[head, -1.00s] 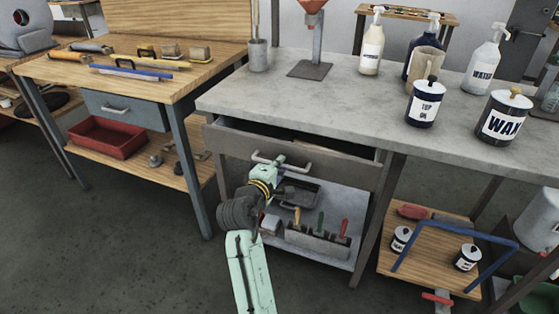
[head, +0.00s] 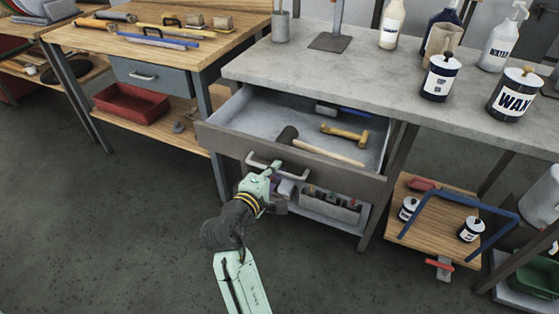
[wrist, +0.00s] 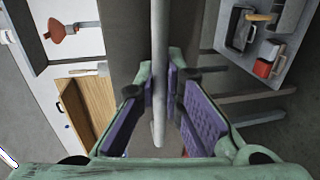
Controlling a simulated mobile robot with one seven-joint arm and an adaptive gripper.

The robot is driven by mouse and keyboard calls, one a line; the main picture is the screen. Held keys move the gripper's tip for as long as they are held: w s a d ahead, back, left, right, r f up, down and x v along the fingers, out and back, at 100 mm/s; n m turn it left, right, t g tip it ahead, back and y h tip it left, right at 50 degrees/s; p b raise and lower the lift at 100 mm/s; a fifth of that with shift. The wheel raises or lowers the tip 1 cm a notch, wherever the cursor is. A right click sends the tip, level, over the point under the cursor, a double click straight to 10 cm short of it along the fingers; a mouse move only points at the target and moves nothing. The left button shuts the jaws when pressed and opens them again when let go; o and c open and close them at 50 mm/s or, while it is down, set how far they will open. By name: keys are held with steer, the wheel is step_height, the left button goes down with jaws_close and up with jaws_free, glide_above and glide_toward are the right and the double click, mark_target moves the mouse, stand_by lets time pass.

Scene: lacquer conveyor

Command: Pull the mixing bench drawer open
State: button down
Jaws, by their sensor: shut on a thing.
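The mixing bench drawer (head: 225,143) stands well out from under the grey bench top (head: 300,72). Inside it lie a dark-headed mallet (head: 320,149), a yellow-brown tool (head: 345,133) and a blue item (head: 354,112). My gripper (head: 270,170) is at the drawer front, shut on the bar handle (head: 297,176). In the wrist view the handle (wrist: 159,60) runs upright between the purple finger pads of my gripper (wrist: 160,95). The drawer's back end is hidden under the bench top.
A shelf below the drawer holds a tool caddy (head: 330,206). To the left stands a wooden bench with a blue-grey drawer (head: 150,75) and a red tray (head: 130,103). A low wooden shelf (head: 425,240) stands right. The floor in front is clear.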

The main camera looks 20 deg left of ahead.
steer(key=shift+s, duration=0.3)
steer(key=c, duration=1.7)
jaws_free()
steer(key=s+r, duration=0.2)
steer(key=s, duration=0.9)
steer(key=shift+s+a+r, duration=0.15)
steer(key=shift+s+a, duration=0.1)
steer(key=shift+s, duration=0.15)
